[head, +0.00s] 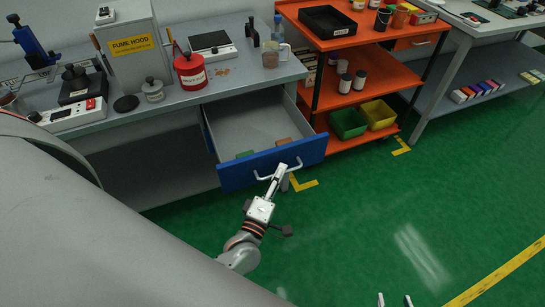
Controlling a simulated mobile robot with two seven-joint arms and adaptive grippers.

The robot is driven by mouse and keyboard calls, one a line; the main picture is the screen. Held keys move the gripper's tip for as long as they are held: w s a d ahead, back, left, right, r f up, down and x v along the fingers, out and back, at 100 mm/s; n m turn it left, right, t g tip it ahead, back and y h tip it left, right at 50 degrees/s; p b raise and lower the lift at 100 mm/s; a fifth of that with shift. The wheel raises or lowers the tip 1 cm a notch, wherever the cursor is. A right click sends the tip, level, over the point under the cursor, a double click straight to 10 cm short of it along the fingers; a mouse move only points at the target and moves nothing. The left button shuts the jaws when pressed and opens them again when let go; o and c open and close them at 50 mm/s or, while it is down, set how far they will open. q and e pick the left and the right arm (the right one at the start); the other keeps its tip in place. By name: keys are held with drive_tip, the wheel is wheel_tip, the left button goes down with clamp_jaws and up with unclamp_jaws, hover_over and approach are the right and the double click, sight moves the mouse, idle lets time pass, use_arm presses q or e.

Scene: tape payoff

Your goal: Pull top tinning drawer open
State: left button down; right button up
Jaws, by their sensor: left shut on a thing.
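The drawer (240,172) has a blue front and a grey inside and stands well out from under the grey bench. A pale bar handle (292,168) is on its front. A green piece and an orange-brown piece (284,141) lie inside, near the front. My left gripper (279,174) is at the handle, shut on it; the fingers partly hide the bar. My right gripper (394,299) shows only as two pale fingertips at the bottom edge, apart, with nothing seen between them, over the green floor.
The bench top (240,75) holds a fume hood box (132,45), a red can (190,72) and a scale-like device. An orange shelf cart (350,98) with green and yellow bins stands close to the drawer's right. The green floor in front is clear.

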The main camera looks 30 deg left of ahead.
use_arm(q)
drive_tip(key=shift+s+d, duration=0.75)
drive_tip(key=shift+d, duration=0.05)
drive_tip(key=c, duration=2.5)
unclamp_jaws()
drive_tip(key=shift+s, duration=0.1)
drive_tip(key=s, duration=0.4)
drive_tip(key=s+f, duration=0.1)
drive_tip(key=s, duration=0.6)
drive_tip(key=shift+s+d+f, duration=0.3)
drive_tip(key=shift+s+d, duration=0.05)
drive_tip(key=shift+d, duration=0.05)
